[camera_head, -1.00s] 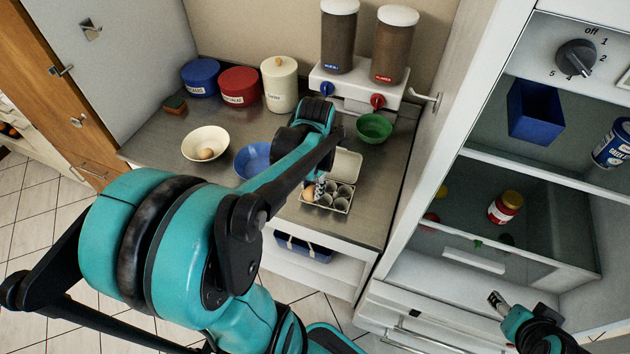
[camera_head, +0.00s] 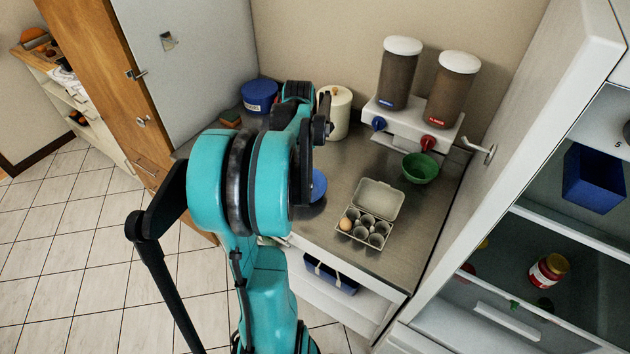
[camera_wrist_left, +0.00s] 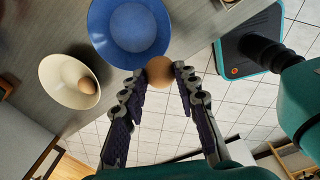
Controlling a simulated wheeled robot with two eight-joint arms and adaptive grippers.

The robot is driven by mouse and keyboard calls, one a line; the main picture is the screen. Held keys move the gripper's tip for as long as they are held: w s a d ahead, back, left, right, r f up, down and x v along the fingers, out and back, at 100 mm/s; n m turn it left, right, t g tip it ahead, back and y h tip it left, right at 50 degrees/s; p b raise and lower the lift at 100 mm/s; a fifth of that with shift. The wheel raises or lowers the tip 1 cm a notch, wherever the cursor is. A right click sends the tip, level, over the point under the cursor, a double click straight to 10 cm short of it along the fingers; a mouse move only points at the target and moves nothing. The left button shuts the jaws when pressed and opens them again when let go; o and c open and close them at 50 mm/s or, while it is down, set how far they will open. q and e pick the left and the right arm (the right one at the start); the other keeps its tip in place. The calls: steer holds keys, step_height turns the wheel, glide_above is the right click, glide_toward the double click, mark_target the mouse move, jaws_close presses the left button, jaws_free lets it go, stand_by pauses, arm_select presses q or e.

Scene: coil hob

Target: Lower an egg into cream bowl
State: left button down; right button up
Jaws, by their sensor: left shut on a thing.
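In the left wrist view my left gripper (camera_wrist_left: 160,74) is shut on a brown egg (camera_wrist_left: 159,71), held between its fingertips at the near edge of the blue bowl (camera_wrist_left: 105,42). The cream bowl (camera_wrist_left: 52,75) is to the left of the blue bowl, with another brown egg (camera_wrist_left: 87,85) inside it. The held egg is apart from the cream bowl. In the head view my left arm hides the cream bowl, the gripper and most of the blue bowl (camera_head: 319,186). An open egg carton (camera_head: 378,198) holds one brown egg (camera_head: 346,224). My right gripper is out of view.
A green bowl (camera_head: 420,169) stands below the dispensers (camera_head: 452,90). A cream canister (camera_head: 336,113) and a blue canister (camera_head: 259,96) stand at the back of the counter. An open fridge (camera_head: 560,215) is on the right. The counter around the carton is clear.

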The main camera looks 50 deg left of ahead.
arm_select(q)
steer(key=s+a+f, duration=0.1)
steer(key=a+f, duration=0.1)
steer(key=a, duration=1.2)
steer(key=a+f, duration=0.2)
steer(key=a, duration=1.3)
steer(key=shift+s+p, duration=0.4)
steer(key=shift+d+f, duration=0.1)
steer(key=shift+f, duration=0.1)
steer(key=shift+f+b, duration=1.25)
steer(key=shift+f, duration=0.75)
steer(key=shift+f+b, duration=1.7)
steer(key=shift+f, duration=1.05)
steer(key=c, duration=1.1)
jaws_free()
